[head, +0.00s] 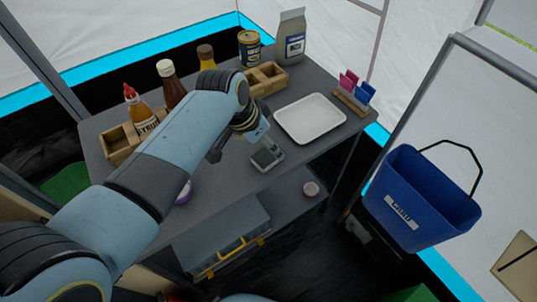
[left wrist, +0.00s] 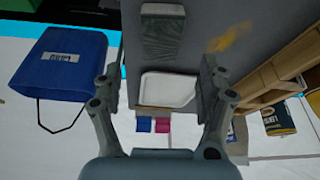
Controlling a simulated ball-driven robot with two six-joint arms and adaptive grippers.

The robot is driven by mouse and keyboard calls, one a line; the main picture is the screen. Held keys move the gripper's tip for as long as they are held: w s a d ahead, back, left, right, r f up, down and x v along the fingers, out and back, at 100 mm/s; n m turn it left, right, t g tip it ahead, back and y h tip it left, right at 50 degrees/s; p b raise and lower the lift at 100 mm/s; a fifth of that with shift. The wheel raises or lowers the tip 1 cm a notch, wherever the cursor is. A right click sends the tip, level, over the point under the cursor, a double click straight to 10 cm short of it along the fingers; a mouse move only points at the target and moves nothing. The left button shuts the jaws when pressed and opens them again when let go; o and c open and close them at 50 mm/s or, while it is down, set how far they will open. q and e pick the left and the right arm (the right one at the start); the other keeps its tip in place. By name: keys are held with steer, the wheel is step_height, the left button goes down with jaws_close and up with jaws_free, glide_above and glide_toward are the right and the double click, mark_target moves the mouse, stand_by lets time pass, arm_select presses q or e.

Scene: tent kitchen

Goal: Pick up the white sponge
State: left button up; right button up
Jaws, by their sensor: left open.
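The white sponge (head: 266,158) lies flat near the table's front edge, with a dark grey upper face and a pale rim. In the left wrist view, the sponge (left wrist: 162,38) shows as a pale and dark grey block at the top, between the lines of the two fingers. My left gripper (head: 242,148) reaches over the table right beside the sponge. In the left wrist view my left gripper (left wrist: 160,72) is open, with nothing between its fingers. Whether a finger touches the sponge I cannot tell. My right gripper is not in view.
A white tray (head: 310,118) lies behind the sponge. Wooden boxes (head: 265,78), sauce bottles (head: 170,84), a can (head: 249,48) and a carton (head: 290,38) stand at the back. A colored-tag rack (head: 352,97) stands right. A blue bucket (head: 415,205) is off the table.

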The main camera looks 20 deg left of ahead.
mark_target(270, 153)
arm_select(q)
steer(key=shift+w+d+f, duration=0.1)
steer(key=shift+w+f, duration=0.1)
steer(key=shift+f, duration=0.15)
steer(key=x, duration=0.4)
steer(key=shift+s+f, duration=0.2)
steer(key=shift+w+f+b, duration=0.2)
steer(key=shift+f+b, duration=0.1)
steer(key=shift+f, duration=0.25)
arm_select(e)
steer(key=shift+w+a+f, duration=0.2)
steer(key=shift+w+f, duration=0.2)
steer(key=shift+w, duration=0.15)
arm_select(q)
steer(key=shift+f, duration=0.1)
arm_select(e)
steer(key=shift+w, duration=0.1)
arm_select(q)
steer(key=shift+c, duration=0.4)
steer(key=c, duration=0.8)
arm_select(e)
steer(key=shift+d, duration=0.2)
